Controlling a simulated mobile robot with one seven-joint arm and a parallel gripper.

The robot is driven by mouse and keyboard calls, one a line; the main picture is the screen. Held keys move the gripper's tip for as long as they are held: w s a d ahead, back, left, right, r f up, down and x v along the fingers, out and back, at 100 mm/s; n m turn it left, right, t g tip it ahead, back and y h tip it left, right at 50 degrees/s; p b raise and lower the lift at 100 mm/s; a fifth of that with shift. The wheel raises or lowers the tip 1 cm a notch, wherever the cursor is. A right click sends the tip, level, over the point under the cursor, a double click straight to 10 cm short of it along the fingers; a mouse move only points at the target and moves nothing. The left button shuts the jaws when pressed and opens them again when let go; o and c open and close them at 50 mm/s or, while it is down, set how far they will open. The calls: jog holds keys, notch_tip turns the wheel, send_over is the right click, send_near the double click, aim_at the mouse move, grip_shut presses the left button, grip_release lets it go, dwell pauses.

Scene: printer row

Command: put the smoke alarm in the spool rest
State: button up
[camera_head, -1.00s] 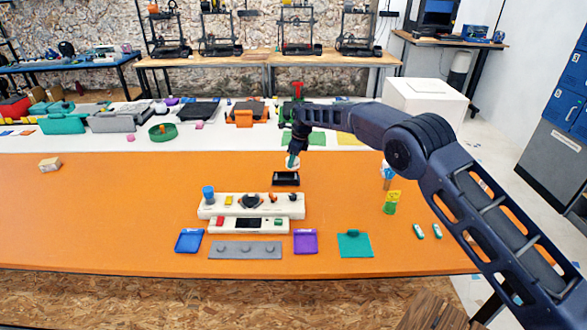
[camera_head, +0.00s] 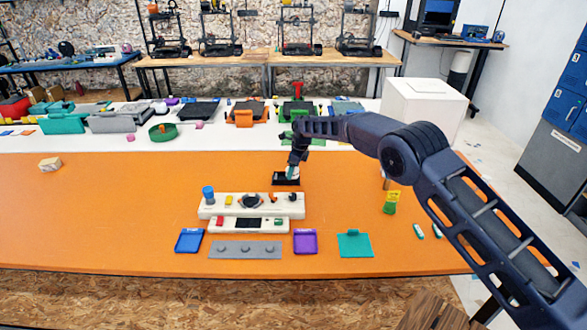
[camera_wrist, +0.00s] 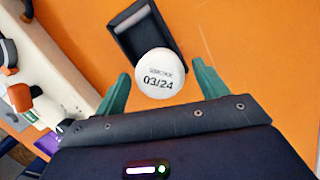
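The smoke alarm (camera_wrist: 160,73) is a white round disc marked 03/24. The spool rest (camera_wrist: 133,28) is a black, shallow, open tray; in the head view it (camera_head: 286,182) lies on the orange table behind the cream panels. In the wrist view the disc covers the tray's near end and overhangs its outline; I cannot tell whether it sits in the tray or above it. My gripper (camera_wrist: 161,84) is over that end, with green fingers on both sides of the disc and a narrow gap at each. In the head view my gripper (camera_head: 292,172) points down at the tray.
Two cream panels with small parts (camera_head: 250,206) lie just in front of the tray. Blue (camera_head: 189,241), purple (camera_head: 305,242) and teal (camera_head: 355,244) pieces and a grey strip (camera_head: 245,250) lie nearer the front edge. The orange table's left side is mostly clear.

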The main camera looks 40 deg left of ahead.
jog(key=v, duration=1.2)
jog(key=shift+r, duration=0.1)
